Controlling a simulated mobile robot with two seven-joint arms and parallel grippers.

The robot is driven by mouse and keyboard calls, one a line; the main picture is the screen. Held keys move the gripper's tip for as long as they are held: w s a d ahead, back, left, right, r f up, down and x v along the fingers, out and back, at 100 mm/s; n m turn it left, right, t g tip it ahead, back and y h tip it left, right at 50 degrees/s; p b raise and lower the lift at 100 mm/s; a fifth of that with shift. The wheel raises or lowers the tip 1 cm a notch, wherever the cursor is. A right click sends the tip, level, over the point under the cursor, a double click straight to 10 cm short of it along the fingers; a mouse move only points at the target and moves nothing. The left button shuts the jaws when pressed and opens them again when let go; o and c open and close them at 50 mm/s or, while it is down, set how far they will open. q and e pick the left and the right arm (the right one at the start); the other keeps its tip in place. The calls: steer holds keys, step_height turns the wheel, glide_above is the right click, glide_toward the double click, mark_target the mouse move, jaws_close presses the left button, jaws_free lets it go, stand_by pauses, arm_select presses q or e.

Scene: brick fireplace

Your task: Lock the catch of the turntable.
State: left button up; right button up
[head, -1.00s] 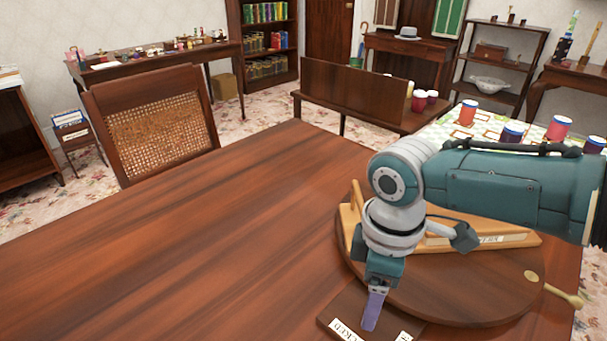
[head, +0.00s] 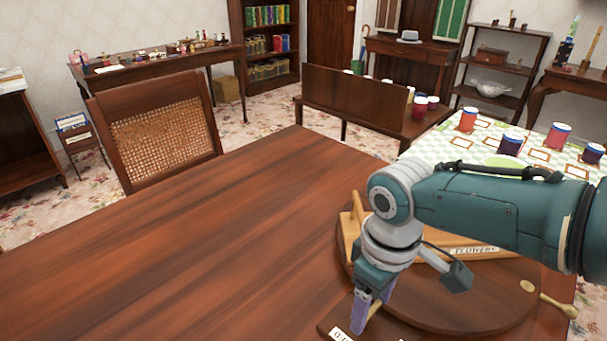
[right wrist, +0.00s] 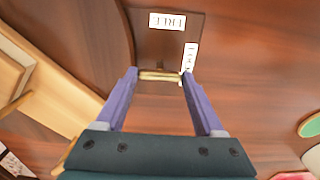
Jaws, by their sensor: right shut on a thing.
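The turntable (head: 450,308) is a round dark wooden disc on the table, lower right in the head view. Its edge also shows in the right wrist view (right wrist: 82,28). A dark base plate with white labels sits at its near side. My right gripper (head: 362,318) points down over this plate. In the right wrist view, a small brass bar, the catch (right wrist: 160,76), spans between the fingertips of my right gripper (right wrist: 160,80), which is shut on it. One label (right wrist: 167,20) lies beyond the bar and another (right wrist: 189,58) beside the right fingertip. My left gripper is not in view.
A light wooden holder (head: 356,222) with a label stands on the disc behind my right arm. A brass-tipped handle (head: 560,307) sticks out at the disc's right. The table (head: 200,250) is clear on the left. Jars (head: 510,143) stand on a checked cloth behind.

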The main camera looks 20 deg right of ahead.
mark_target(371, 311)
steer(key=o, duration=1.4)
steer(key=shift+c, duration=0.2)
step_height(371, 311, up, 10)
steer(key=p, duration=0.5)
